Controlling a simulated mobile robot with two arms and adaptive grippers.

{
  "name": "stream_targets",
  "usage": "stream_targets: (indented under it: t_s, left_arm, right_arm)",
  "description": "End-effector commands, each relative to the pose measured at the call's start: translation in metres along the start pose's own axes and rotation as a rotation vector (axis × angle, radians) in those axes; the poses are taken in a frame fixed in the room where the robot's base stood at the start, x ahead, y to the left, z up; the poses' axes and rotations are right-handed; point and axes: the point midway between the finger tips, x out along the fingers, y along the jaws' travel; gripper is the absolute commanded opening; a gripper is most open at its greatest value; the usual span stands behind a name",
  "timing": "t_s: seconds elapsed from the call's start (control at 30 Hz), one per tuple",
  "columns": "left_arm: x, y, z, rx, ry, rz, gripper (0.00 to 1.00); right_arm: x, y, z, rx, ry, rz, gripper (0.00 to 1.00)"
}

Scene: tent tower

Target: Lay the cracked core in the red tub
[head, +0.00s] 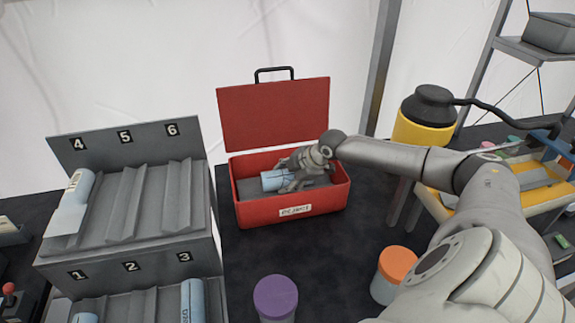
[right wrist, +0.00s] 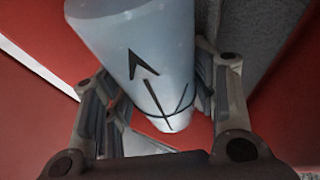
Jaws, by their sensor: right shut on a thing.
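The red tub (head: 255,213) stands open on the dark table, its lid raised at the back and a pale label on its front. My right gripper (head: 290,178) is inside the tub's opening, shut on a light blue cylindrical core (head: 273,181). In the right wrist view the core (right wrist: 140,60) lies between the two fingers and shows dark lines like a crack and an arrow-like mark. The tub's red wall (right wrist: 40,110) is around it. I cannot tell whether the core touches the tub's floor. My left gripper is not in view.
A grey numbered rack (head: 125,215) on the left holds several light blue cores. A purple-lidded jar (head: 275,298) and an orange-lidded jar (head: 394,272) stand in front. A yellow container with a black top (head: 425,115) stands behind my right arm.

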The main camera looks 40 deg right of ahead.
Motion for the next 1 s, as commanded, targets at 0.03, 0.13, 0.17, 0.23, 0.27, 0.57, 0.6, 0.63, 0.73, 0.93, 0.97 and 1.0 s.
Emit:
stream_targets:
  t_s: [0.03,0.13,0.17,0.23,0.27,0.57,0.6,0.63,0.73,0.93,0.97,1.0]
  left_arm:
    - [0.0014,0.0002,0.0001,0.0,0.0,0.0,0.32]
    - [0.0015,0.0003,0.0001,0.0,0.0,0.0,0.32]
    - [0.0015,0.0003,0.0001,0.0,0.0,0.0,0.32]
    - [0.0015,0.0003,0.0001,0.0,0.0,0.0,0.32]
    - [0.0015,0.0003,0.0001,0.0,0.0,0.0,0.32]
    - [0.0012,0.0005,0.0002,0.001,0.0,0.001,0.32]
    - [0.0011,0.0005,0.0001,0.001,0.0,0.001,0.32]
    - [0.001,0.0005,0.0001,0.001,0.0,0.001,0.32]
    - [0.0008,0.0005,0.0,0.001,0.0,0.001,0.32]
    - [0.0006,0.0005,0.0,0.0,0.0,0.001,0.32]
    - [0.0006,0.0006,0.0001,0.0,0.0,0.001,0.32]
    - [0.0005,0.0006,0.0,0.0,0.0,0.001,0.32]
  right_arm:
    - [0.0079,-0.0154,0.0032,0.004,-0.006,-0.032,0.16]
    - [0.0082,-0.0156,0.0033,0.005,-0.006,-0.032,0.16]
    - [0.0084,-0.0157,0.0033,0.005,-0.006,-0.032,0.16]
    - [0.0087,-0.016,0.0035,0.005,-0.006,-0.032,0.54]
    - [0.0087,-0.0159,0.0034,0.005,-0.006,-0.032,0.58]
    - [0.0078,-0.0152,0.0045,0.003,-0.009,-0.031,0.79]
    - [0.0076,-0.015,0.0047,0.002,-0.01,-0.03,0.79]
    - [0.0074,-0.0148,0.0048,0.002,-0.01,-0.03,0.79]
    - [0.0068,-0.014,0.0051,0.002,-0.011,-0.029,0.79]
    - [0.0058,-0.0118,0.0046,0.001,-0.01,-0.024,0.79]
    - [0.0056,-0.0115,0.0045,0.001,-0.009,-0.023,0.79]
    - [0.0055,-0.0111,0.0043,0.001,-0.009,-0.023,0.79]
